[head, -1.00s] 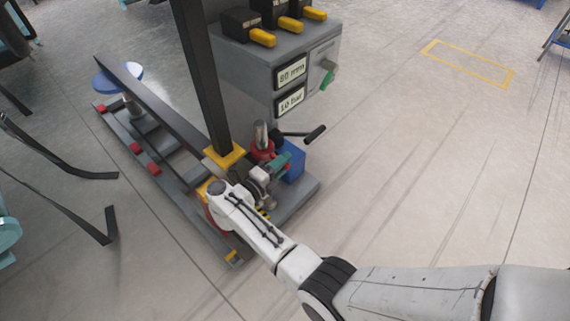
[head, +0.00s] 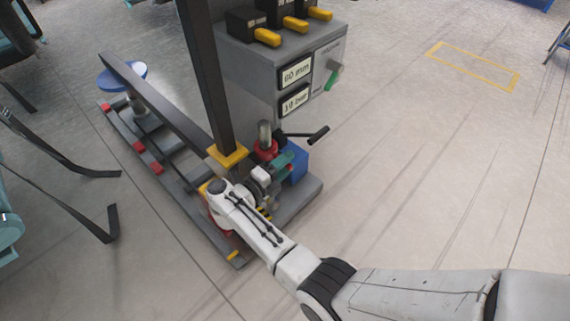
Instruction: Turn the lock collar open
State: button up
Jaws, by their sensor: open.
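A red ring (head: 266,151), which looks like the lock collar, sits around a short upright metal post (head: 264,132) above a blue block (head: 296,163). My gripper (head: 272,178) is at the end of my white arm, just below and in front of the red ring in the picture. It is open. Its fingers are small and partly hidden by my wrist, so I cannot tell whether they touch the ring. A green part (head: 284,161) shows beside the gripper; I cannot tell what it belongs to.
A dark post (head: 206,80) rises from a yellow foot (head: 229,156) close to my wrist. A black-handled lever (head: 317,136) sticks out to the right. A grey control box (head: 250,63) with yellow handles and two displays stands behind.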

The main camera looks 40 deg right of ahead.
jog(key=a, duration=1)
jog(key=shift+a+p, duration=0.4)
jog(key=shift+p, duration=0.05)
jog(key=shift+s, duration=0.1)
